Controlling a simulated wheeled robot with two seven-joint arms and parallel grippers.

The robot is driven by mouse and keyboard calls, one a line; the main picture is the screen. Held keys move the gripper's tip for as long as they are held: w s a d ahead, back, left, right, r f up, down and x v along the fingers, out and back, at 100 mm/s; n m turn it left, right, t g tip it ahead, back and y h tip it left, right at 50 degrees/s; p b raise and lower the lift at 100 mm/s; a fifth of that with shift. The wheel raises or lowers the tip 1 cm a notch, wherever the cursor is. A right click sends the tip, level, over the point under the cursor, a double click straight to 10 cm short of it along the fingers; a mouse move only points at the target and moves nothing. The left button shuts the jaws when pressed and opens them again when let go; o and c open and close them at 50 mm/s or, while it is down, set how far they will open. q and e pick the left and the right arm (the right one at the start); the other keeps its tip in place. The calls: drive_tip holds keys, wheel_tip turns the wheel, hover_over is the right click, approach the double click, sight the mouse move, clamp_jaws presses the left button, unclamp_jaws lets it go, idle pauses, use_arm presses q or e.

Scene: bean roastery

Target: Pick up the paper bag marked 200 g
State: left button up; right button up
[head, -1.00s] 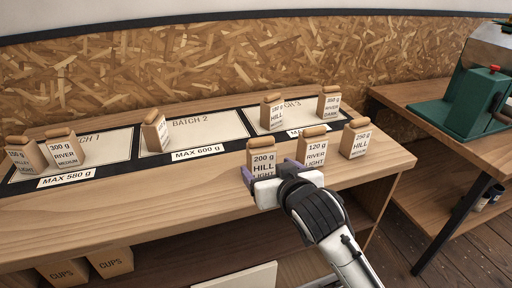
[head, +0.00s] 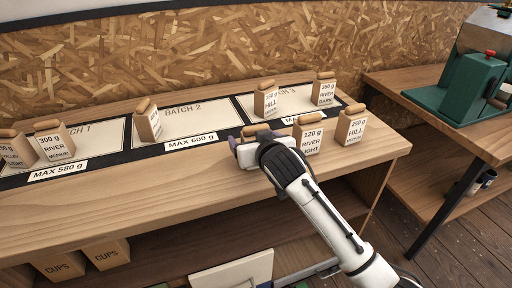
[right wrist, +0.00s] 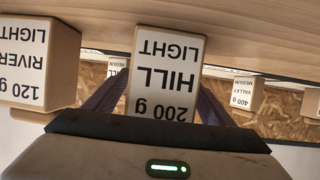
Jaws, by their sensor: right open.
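The paper bag marked 200 g, Hill Light, stands upright on the bench near its front; in the head view only its rolled top (head: 256,129) shows above my right gripper (head: 257,138), which hides its label. In the right wrist view the bag (right wrist: 167,75) appears upside down, between the two purple fingers of my right gripper (right wrist: 158,98). The fingers lie on either side of the bag and are open. I cannot tell whether either finger touches it. My left gripper is in neither view.
The 120 g River Light bag (head: 308,139) stands close to the right of my gripper. The 250 g Hill bag (head: 351,127) is further right. Batch mats (head: 200,115) with several bags lie behind. Bench front to the left is clear.

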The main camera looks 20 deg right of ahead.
drive_tip(key=c, duration=1.3)
